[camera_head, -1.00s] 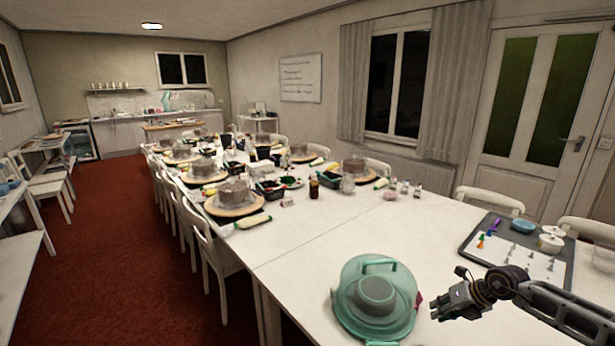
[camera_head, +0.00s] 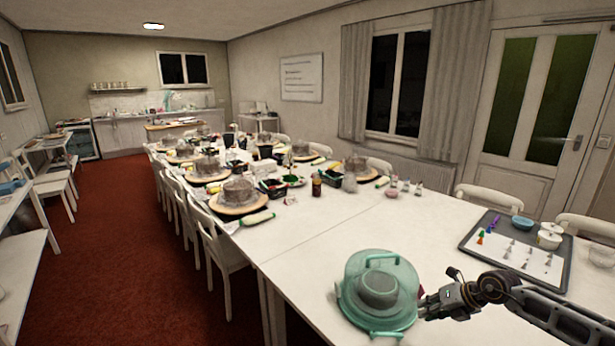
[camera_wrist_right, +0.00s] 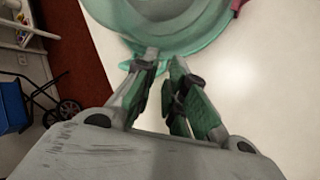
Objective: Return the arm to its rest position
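My right gripper (camera_head: 424,304) is over the near right part of the white table, just right of a translucent turquoise domed container (camera_head: 378,288) with handles. In the right wrist view, its two green-and-grey fingers (camera_wrist_right: 166,58) stand a little apart with nothing seen between them. Their tips are close to the rim of the turquoise container (camera_wrist_right: 130,65). I cannot tell whether they touch it. My right arm reaches in from the lower right. My left gripper is not in view.
The long white table (camera_head: 330,235) carries several cakes on turntables farther back. White chairs line the table. The table between the container and the cakes is mostly clear.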

